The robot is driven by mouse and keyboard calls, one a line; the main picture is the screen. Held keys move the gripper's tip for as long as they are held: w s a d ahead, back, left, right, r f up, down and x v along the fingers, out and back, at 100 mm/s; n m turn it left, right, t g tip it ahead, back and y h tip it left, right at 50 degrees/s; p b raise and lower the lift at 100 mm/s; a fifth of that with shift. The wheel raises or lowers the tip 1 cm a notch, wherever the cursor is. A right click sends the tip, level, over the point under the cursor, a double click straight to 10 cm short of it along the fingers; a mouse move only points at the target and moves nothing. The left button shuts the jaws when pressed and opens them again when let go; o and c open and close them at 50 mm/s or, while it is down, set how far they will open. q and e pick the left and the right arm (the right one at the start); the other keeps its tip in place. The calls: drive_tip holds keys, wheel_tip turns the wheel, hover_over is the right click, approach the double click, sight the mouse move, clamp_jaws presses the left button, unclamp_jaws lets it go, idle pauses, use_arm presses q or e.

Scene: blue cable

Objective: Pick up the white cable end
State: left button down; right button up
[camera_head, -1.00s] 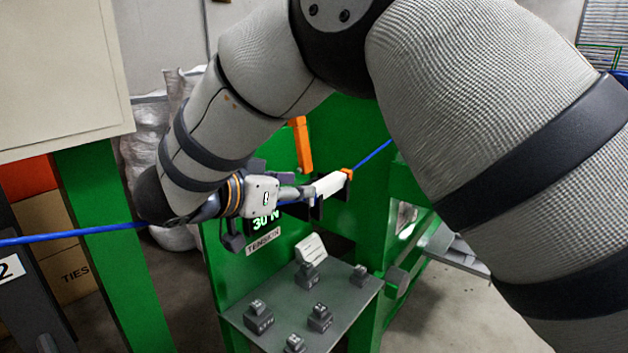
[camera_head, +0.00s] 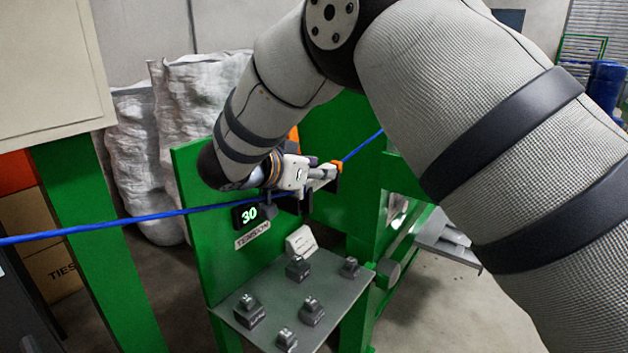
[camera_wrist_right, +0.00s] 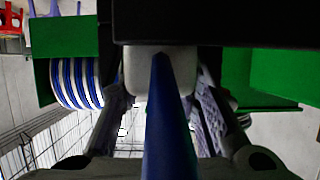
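The white cable end (camera_wrist_right: 160,68) shows as a pale block around the blue cable in the right wrist view, between the fingertips. In the head view it is mostly hidden by the gripper, beside an orange piece (camera_head: 338,166). My right gripper (camera_head: 318,178) is at the white end, its fingers spread on either side; whether they touch it is unclear. It also shows in the wrist view (camera_wrist_right: 160,95). My left gripper is out of view.
The green machine (camera_head: 200,215) stands close behind the gripper, with a tension display (camera_head: 248,215) reading 30. Below is a grey shelf (camera_head: 270,335) with several small dark blocks. White sacks (camera_head: 135,150) stand behind; a green post (camera_head: 95,240) is at left.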

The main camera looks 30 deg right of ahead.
drive_tip(key=shift+r, duration=0.1)
clamp_jaws()
